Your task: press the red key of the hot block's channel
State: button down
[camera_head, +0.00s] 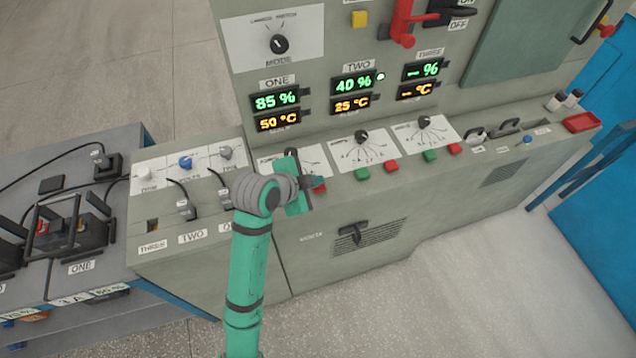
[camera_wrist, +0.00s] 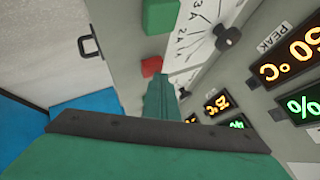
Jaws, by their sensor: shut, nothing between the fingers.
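The console display for channel ONE (camera_head: 276,101) reads 85 % and 50 °C. Channel TWO (camera_head: 352,85) reads 40 % and 25 °C; channel THREE (camera_head: 422,71) shows dashes. Channel ONE's red key (camera_head: 320,189) shows partly beside my gripper (camera_head: 319,181), which is shut and empty over the console's sloped front. In the wrist view this red key (camera_wrist: 152,66) lies just beyond the fingertips (camera_wrist: 162,82), with the green key (camera_wrist: 160,15) farther up. Contact with the red key cannot be told. In the head view my gripper hides channel ONE's green key.
Channel TWO has green (camera_head: 362,173) and red (camera_head: 391,166) keys to the right, below its dial (camera_head: 361,136). Channel THREE's green (camera_head: 430,155) and red (camera_head: 455,148) keys are farther right. A black handle (camera_head: 353,232) protrudes from the front below. Cable plugs (camera_head: 186,208) stand left.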

dwell(0.3)
jog(key=shift+r, duration=0.8)
jog(key=shift+r, duration=2.55)
jog(key=shift+d, duration=0.1)
